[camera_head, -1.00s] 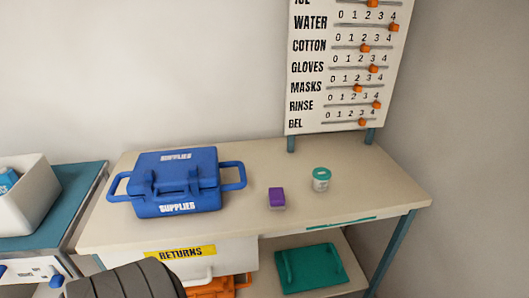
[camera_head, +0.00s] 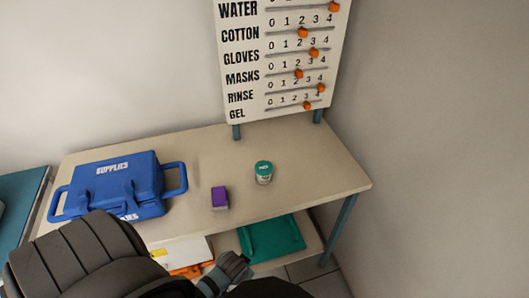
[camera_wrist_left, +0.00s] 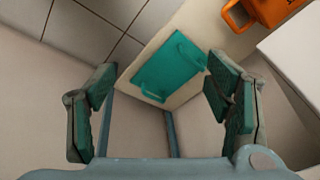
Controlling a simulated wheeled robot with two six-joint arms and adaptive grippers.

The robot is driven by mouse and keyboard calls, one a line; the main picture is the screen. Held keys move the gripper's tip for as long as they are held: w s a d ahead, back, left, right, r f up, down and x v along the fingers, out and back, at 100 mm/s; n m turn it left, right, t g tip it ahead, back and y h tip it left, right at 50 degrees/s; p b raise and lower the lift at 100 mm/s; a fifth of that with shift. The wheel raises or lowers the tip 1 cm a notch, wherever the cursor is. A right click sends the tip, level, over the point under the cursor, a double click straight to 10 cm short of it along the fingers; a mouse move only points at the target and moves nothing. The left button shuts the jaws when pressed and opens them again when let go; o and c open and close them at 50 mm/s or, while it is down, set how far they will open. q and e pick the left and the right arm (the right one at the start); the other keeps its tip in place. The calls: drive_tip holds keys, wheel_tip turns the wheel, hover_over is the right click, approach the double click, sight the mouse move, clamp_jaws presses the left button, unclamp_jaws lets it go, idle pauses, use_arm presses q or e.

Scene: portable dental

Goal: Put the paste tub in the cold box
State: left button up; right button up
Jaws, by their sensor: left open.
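The likely paste tub, a small pale jar (camera_head: 264,178) with a teal lid, stands upright on the upper tabletop right of centre in the head view. No box in view is marked as the cold box. A blue lidded case (camera_head: 115,185) labelled SUPPLIES sits shut on the tabletop's left. My left gripper (camera_head: 232,270) is low in front of the table, below and apart from the jar, partly hidden by my arm. In the left wrist view the left gripper (camera_wrist_left: 160,72) is open, with nothing between its fingers. My right gripper is not in view.
A purple block (camera_head: 220,198) sits left of the jar. A teal tray (camera_head: 272,240) lies on the lower shelf; it also shows in the left wrist view (camera_wrist_left: 170,68), near an orange case (camera_wrist_left: 262,12). A slider board (camera_head: 280,60) stands behind. The tabletop's right end is clear.

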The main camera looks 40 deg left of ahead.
use_arm(q)
drive_tip(key=w+r+n+p, duration=0.1)
drive_tip(key=w+r+p, duration=0.15)
drive_tip(key=r, duration=0.65)
drive_tip(key=w+r+p, duration=0.2)
drive_tip(key=r+p, duration=0.1)
drive_tip(key=r, duration=0.7)
drive_tip(key=n+y+p, duration=0.1)
drive_tip(key=n+y, duration=0.2)
drive_tip(key=n, duration=0.8)
approach(263, 166)
drive_tip(key=shift+g, duration=0.3)
drive_tip(key=b+x, duration=0.1)
drive_tip(key=x, duration=0.4)
drive_tip(key=b+x, duration=0.1)
drive_tip(key=x, duration=0.4)
drive_tip(key=shift+w, duration=0.25)
drive_tip(key=c, duration=1.4)
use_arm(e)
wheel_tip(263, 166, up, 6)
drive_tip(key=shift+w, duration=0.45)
use_arm(q)
drive_tip(key=shift+r, duration=0.15)
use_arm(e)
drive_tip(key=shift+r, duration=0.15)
